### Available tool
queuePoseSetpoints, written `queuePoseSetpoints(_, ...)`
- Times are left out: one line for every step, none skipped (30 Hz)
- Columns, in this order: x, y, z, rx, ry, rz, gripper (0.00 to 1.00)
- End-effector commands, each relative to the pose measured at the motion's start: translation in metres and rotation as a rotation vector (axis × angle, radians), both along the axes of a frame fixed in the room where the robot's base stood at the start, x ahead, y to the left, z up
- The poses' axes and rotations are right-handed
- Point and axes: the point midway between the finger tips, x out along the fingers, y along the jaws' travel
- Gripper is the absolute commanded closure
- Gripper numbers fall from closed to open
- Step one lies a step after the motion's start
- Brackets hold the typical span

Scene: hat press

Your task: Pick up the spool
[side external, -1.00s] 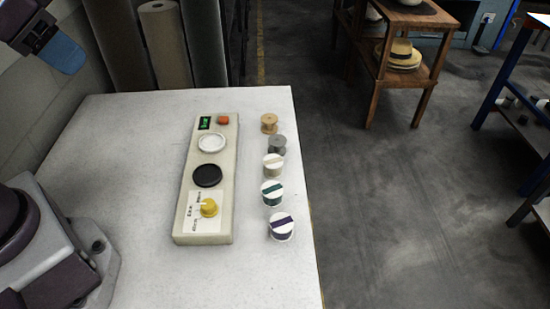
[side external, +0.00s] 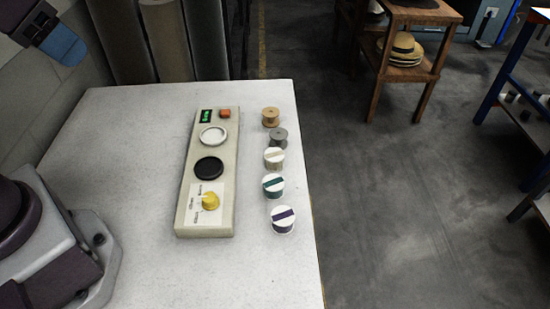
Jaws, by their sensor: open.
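Several small spools stand upright in a row along the right edge of the white table (side external: 140,180). From the back they are a tan one (side external: 271,117), a grey one (side external: 278,138), a white one with a beige stripe (side external: 274,158), a white one with a green stripe (side external: 273,186) and a white one with a purple stripe (side external: 283,220). Which of them the task means, I cannot tell. My gripper's fingers are not in view; only parts of my arm show at the left. Nothing touches the spools.
A long beige control panel (side external: 225,165) lies left of the spools, with a green display, an orange button, white and black discs and a yellow knob (side external: 210,201). Tall rolls (side external: 165,40) stand behind the table. A wooden shelf (side external: 425,70) with hats is beyond, at right.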

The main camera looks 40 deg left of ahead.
Motion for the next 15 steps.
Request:
queuePoseSetpoints(0.0, 0.0, 0.0, 0.0, 0.0, 0.0, 0.53)
queuePoseSetpoints(0.0, 0.0, 0.0, 0.0, 0.0, 0.0, 0.46)
queuePoseSetpoints(0.0, 0.0, 0.0, 0.0, 0.0, 0.0, 0.42)
queuePoseSetpoints(0.0, 0.0, 0.0, 0.0, 0.0, 0.0, 0.42)
queuePoseSetpoints(0.0, 0.0, 0.0, 0.0, 0.0, 0.0, 0.42)
queuePoseSetpoints(0.0, 0.0, 0.0, 0.0, 0.0, 0.0, 0.42)
queuePoseSetpoints(0.0, 0.0, 0.0, 0.0, 0.0, 0.0, 0.42)
queuePoseSetpoints(0.0, 0.0, 0.0, 0.0, 0.0, 0.0, 0.42)
queuePoseSetpoints(0.0, 0.0, 0.0, 0.0, 0.0, 0.0, 0.42)
queuePoseSetpoints(0.0, 0.0, 0.0, 0.0, 0.001, 0.0, 0.42)
queuePoseSetpoints(0.0, 0.0, -0.001, 0.0, 0.005, 0.001, 0.42)
queuePoseSetpoints(0.001, 0.0, -0.004, 0.0, 0.018, 0.001, 0.42)
queuePoseSetpoints(0.002, 0.0, -0.007, 0.0, 0.034, 0.001, 0.42)
queuePoseSetpoints(0.003, 0.0, -0.011, 0.002, 0.055, 0.001, 0.42)
queuePoseSetpoints(0.006, -0.001, -0.017, 0.005, 0.088, -0.002, 0.42)
